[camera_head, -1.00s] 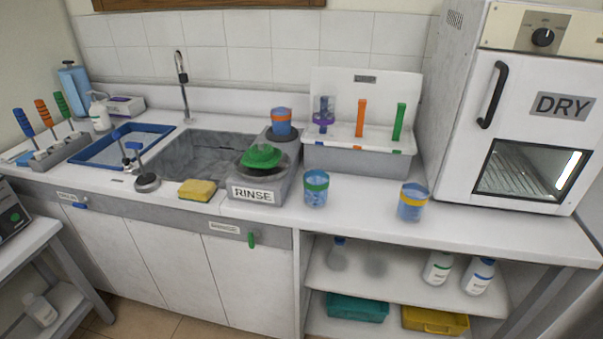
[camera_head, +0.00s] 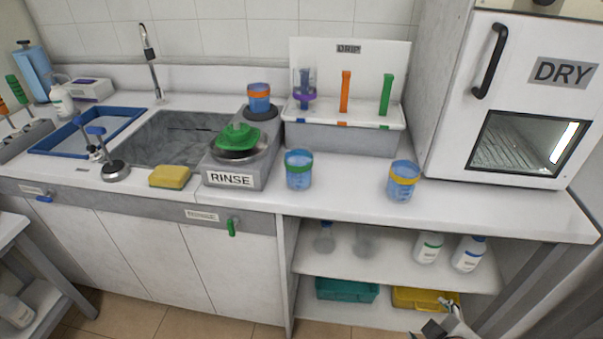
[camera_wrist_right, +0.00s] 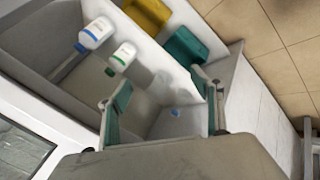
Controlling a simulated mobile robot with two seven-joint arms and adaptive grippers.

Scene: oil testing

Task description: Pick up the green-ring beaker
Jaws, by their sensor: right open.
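My right gripper (camera_head: 444,315) shows at the bottom right of the head view, low in front of the shelves and well apart from the beaker. In the right wrist view its two fingers (camera_wrist_right: 165,105) are spread with nothing between them, facing the lower shelves. My left gripper is in neither view.
An orange-ring beaker (camera_head: 259,98) stands on the RINSE station (camera_head: 231,180). A yellow-ring beaker (camera_head: 402,180) stands to the right on the counter. The DRIP rack (camera_head: 342,138) stands behind. A DRY oven (camera_head: 530,100) is at the right, and a yellow sponge (camera_head: 170,176) is left.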

